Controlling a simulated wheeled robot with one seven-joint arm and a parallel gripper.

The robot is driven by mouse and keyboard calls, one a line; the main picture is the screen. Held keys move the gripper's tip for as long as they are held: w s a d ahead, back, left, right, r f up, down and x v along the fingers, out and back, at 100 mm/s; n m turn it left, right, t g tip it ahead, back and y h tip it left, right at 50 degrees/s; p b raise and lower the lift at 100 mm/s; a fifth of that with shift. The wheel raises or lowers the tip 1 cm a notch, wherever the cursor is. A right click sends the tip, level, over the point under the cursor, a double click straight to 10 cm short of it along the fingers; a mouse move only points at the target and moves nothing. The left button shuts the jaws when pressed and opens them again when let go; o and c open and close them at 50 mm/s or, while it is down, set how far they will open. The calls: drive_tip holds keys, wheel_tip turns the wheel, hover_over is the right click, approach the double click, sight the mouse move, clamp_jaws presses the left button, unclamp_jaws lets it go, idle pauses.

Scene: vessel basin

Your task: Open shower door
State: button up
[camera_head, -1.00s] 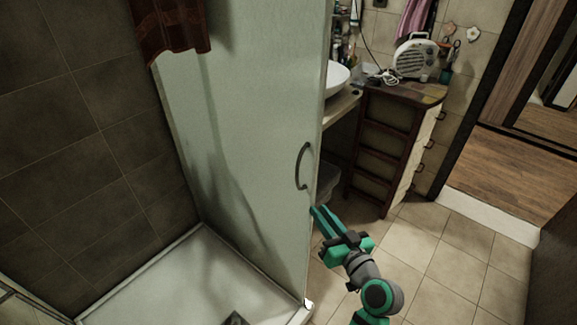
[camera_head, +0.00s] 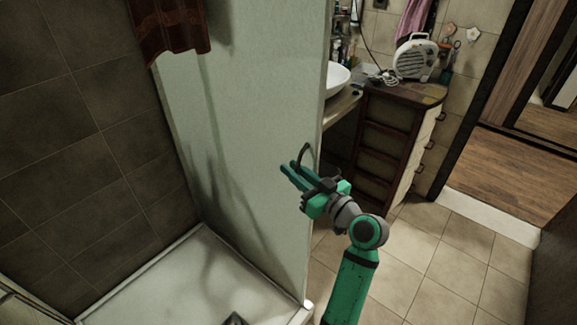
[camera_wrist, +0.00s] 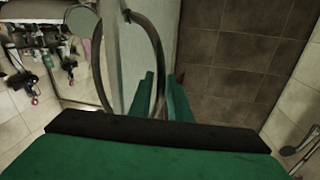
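The shower door is a pale, frosted upright panel (camera_head: 265,110) in the head view, standing along the edge of the white shower tray. Its dark curved handle (camera_head: 306,153) is near the panel's right edge; its lower part is hidden behind my gripper. My green gripper (camera_head: 288,166) is at the handle, fingers pointing left, with a narrow gap between them. In the wrist view, my fingers (camera_wrist: 160,90) are apart, and the right-hand arc of the handle (camera_wrist: 157,45) runs down to the gap between them. I cannot tell whether either finger touches it.
The white shower tray (camera_head: 195,285) lies at the lower left. A cabinet (camera_head: 388,135) with a white heater (camera_head: 413,58) on top stands behind, near a white basin (camera_head: 338,78). The tiled floor (camera_head: 440,235) to the right is clear.

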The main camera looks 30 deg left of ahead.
drive_tip(key=shift+x, duration=1.25)
drive_tip(key=shift+c, duration=0.7)
clamp_jaws()
